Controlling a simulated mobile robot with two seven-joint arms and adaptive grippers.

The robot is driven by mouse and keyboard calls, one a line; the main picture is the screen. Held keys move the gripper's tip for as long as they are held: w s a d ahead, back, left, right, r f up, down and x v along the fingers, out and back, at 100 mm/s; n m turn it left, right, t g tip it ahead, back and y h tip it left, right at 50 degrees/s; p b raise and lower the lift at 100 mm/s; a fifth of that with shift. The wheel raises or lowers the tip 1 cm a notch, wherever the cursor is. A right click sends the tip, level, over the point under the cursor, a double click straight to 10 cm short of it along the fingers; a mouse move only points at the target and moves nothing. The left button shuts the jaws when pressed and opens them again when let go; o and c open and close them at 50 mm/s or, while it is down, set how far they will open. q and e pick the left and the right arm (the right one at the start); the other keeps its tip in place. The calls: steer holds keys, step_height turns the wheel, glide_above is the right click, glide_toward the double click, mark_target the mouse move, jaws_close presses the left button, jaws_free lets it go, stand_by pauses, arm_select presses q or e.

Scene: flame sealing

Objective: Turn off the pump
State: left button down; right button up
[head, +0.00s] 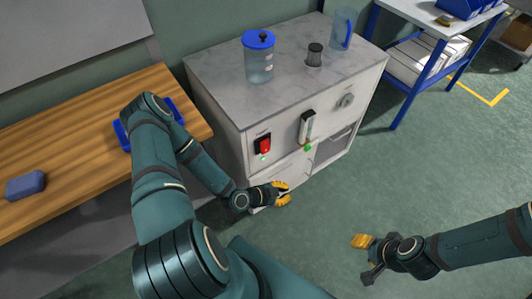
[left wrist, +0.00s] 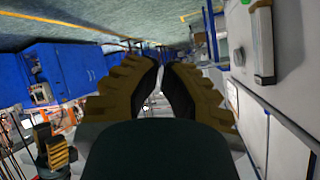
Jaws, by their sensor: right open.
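A red rocker switch (head: 264,145) in a dark frame sits on the left of the pale cabinet's front panel. A small label above it is too small to read, and a small green spot shows below it. My left gripper (head: 287,192) is low in front of the cabinet, below the switch and apart from it. Its yellow fingers (left wrist: 160,72) are close together with a narrow gap and nothing seen between them. The switch is not clearly seen in the left wrist view. My right gripper (head: 364,258) is open and empty over the floor at lower right.
The cabinet (head: 215,85) carries a blue-lidded clear jar (head: 259,62), a dark-capped vial (head: 314,55) and a clear jug (head: 342,30). Its front also has a flow gauge (head: 306,127) and a knob (head: 346,100). A wooden bench (head: 80,130) stands at left.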

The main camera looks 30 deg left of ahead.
mark_target(265, 146)
arm_select(q)
steer(key=s+a+r+m+t+y+p, duration=0.1)
steer(key=a+m+t+y, duration=0.1)
steer(key=a, duration=0.3)
steer(key=s+a+r+m+t+y+p, duration=0.1)
steer(key=s+a+r+m+t, duration=0.1)
steer(key=a+m+t, duration=0.1)
steer(key=a+t, duration=0.1)
steer(key=a, duration=0.1)
steer(key=shift+a+m+t+y+p, duration=0.3)
steer(key=shift+a+m+t+y, duration=0.05)
steer(key=shift+m+t+y, duration=0.05)
steer(key=w+a+f+b, duration=0.1)
steer(key=w+a, duration=0.1)
steer(key=w, duration=0.9)
steer(key=shift+w+f+b, duration=0.15)
steer(key=shift+f+b, duration=0.2)
steer(key=shift+f, duration=0.05)
